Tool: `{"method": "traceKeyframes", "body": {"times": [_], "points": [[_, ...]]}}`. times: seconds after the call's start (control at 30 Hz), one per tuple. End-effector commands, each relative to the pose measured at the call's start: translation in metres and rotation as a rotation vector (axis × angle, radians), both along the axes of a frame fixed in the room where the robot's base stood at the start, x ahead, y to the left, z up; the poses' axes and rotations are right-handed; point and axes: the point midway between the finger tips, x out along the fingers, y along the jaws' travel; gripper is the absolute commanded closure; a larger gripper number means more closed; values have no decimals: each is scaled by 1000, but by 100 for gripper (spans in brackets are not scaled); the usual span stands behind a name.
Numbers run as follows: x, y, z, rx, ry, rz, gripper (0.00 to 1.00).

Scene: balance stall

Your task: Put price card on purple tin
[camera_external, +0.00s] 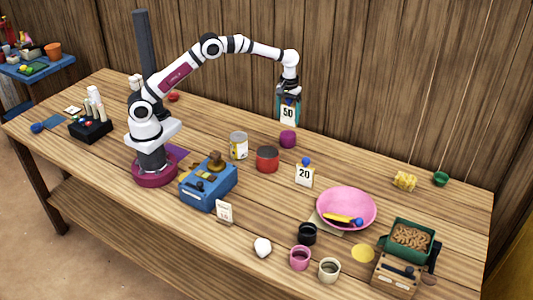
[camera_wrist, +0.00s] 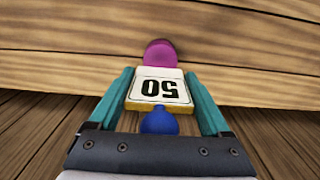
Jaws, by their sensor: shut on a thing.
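The price card (camera_external: 288,114) is white with a black 50 and a blue knob. My gripper (camera_external: 289,104) is shut on it and holds it in the air above the table. In the wrist view the card (camera_wrist: 160,86) sits between the two teal fingers (camera_wrist: 160,95), with its blue knob toward the palm. The purple tin (camera_external: 288,139) stands on the table just below the card in the external view. In the wrist view the tin (camera_wrist: 159,52) shows beyond the card's far edge, partly hidden by it. The card is apart from the tin.
A red tin (camera_external: 267,159) and a silver tin (camera_external: 238,146) stand left of the purple tin. A card marked 20 (camera_external: 304,175) and a pink bowl (camera_external: 346,203) are nearer the front right. The wooden wall (camera_external: 390,80) rises behind. The table's back right is mostly clear.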

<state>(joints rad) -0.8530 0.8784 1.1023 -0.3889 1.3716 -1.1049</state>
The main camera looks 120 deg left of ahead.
Motion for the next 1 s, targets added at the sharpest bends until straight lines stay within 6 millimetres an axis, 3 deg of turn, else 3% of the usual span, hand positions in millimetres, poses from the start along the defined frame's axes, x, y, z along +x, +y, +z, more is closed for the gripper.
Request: {"method": "traceKeyframes", "body": {"times": [0.23, 0.6, 0.63, 0.7, 1.0], "points": [[-2, 4, -41, -2, 2, -1, 72], [-1, 4, -46, 0, 0, 0, 72], [-1, 4, -46, 0, 0, 0, 13], [-1, 4, -46, 0, 0, 0, 1], [-1, 4, -38, 1, -1, -1, 0]]}}
